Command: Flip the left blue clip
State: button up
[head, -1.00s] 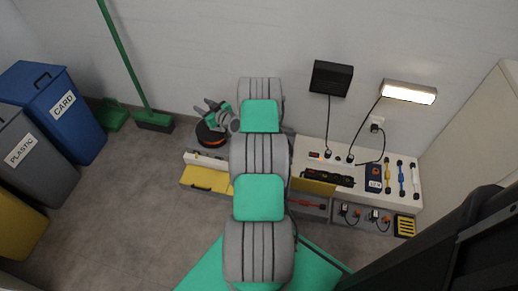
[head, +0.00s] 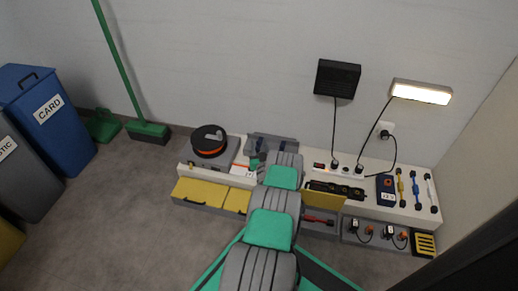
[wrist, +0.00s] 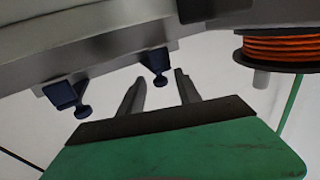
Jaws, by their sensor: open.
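Two dark blue clips show on the edge of a grey case in the wrist view: one nearer the orange spool (wrist: 158,64), one farther from it (wrist: 65,97). The wrist picture looks upside down, so the clip nearer the spool is the left one as the head view lies. The grey case (head: 272,143) stands on the bench in the head view; its clips are too small to tell there. My gripper (wrist: 160,92) is open and empty, its fingers pointing at the case edge, close to the clip nearer the spool. I see no contact. In the head view my arm hides its fingertips.
An orange-and-black spool (head: 209,141) sits left of the case. Yellow drawer fronts (head: 200,191) lie below the spool. A power strip (head: 335,190), a blue device (head: 386,189) and several coloured tools stand to the right. A lamp (head: 421,92) hangs on the wall.

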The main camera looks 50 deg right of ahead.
jog(key=shift+c, duration=0.6)
grip_shut()
dwell(0.8)
